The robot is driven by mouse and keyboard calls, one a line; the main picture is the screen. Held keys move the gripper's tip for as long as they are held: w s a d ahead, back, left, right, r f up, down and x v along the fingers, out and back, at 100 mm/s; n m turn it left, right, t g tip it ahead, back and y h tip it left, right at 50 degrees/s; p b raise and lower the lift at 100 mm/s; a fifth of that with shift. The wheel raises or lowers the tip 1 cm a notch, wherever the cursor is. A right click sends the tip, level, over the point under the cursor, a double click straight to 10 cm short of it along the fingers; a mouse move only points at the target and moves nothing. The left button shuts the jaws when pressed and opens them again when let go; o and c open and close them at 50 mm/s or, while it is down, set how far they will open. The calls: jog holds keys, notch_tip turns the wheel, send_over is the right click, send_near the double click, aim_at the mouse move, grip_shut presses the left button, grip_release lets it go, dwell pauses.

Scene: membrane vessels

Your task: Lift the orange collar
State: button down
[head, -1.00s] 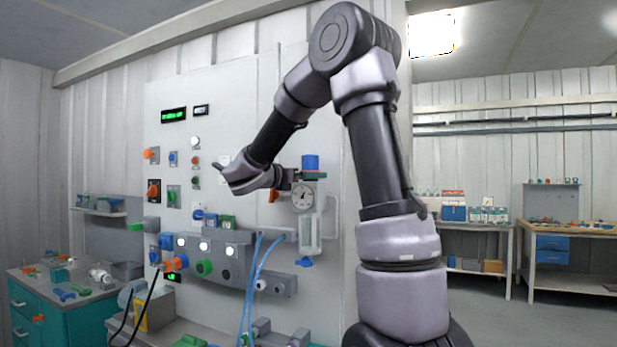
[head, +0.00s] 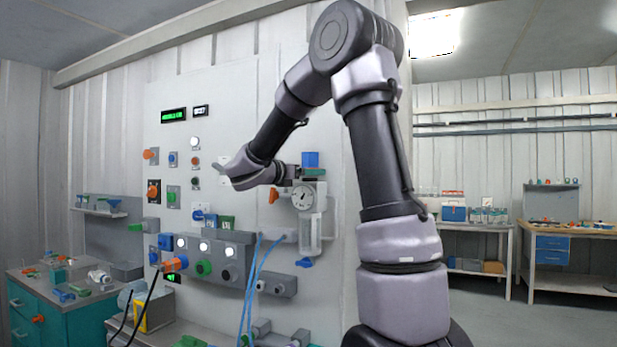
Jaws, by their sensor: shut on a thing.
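My gripper (head: 311,173) is at the top of the gauge unit on the wall panel, just under a blue knob (head: 310,159). Its jaws are shut around the part directly below that knob, where the orange collar sits. The jaws cover this part, so I cannot make out the collar's colour. The round white gauge (head: 303,197) is just below the jaws, and a clear bowl (head: 311,236) hangs under it.
A small orange handle (head: 274,196) is left of the gauge. Lower left, a grey manifold (head: 222,262) carries lit buttons and an orange knob (head: 176,264). Blue hoses (head: 254,285) hang in front of it. The panel around the gauge unit is mostly bare.

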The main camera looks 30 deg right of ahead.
jog(key=shift+r, duration=0.25)
grip_release()
jog(key=v, duration=1)
jog(key=shift+a, duration=0.35)
jog(key=shift+s, duration=0.1)
